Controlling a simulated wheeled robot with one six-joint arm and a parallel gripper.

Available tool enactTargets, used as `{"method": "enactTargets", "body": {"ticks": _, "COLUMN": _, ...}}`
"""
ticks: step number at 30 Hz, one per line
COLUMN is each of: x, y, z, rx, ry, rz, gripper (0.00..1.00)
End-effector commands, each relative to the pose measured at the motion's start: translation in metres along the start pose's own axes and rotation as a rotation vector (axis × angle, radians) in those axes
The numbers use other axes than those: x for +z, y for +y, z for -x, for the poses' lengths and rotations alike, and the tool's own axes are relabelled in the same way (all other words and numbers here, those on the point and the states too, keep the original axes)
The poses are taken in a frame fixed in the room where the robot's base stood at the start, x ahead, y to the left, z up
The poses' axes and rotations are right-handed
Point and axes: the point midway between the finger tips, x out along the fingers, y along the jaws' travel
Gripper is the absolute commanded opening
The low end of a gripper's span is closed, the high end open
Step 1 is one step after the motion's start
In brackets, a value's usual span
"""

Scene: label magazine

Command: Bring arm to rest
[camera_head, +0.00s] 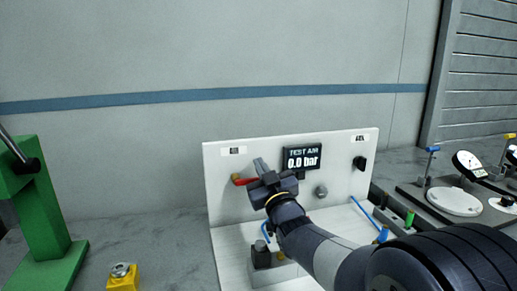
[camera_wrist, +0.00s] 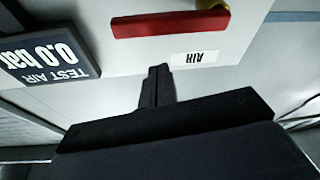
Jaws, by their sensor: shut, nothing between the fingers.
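My gripper (camera_head: 261,166) is shut and empty, in front of the white test panel (camera_head: 215,190) and beside the red valve handle (camera_head: 243,181) in the head view. In the wrist view the shut fingers of my gripper (camera_wrist: 158,75) point at the panel face, close to the AIR label (camera_wrist: 200,57). The red handle (camera_wrist: 170,23) lies crosswise in that view, apart from the fingers in the picture. My arm reaches in from the lower right. The dark display (camera_head: 301,157) reads "TEST AIR 0.0 bar", its last letters hard to read in the head view.
A black knob (camera_head: 359,163) and a grey round fitting (camera_head: 321,191) sit on the panel. A green press (camera_head: 45,215) stands at left, with a yellow block (camera_head: 122,278) nearby. Dial gauges (camera_head: 470,164) stand at right. The grey bench left of the panel is mostly clear.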

Motion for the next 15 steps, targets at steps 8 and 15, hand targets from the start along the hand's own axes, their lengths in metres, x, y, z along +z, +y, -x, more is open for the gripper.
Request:
{"method": "enactTargets", "body": {"ticks": 8, "x": 0.025, "y": -0.007, "z": 0.009, "rx": -0.001, "ry": -0.003, "rz": 0.000, "gripper": 0.00}}
{"method": "enactTargets", "body": {"ticks": 15, "x": 0.019, "y": -0.008, "z": 0.006, "rx": 0.000, "ry": -0.003, "rz": 0.000, "gripper": 0.00}}
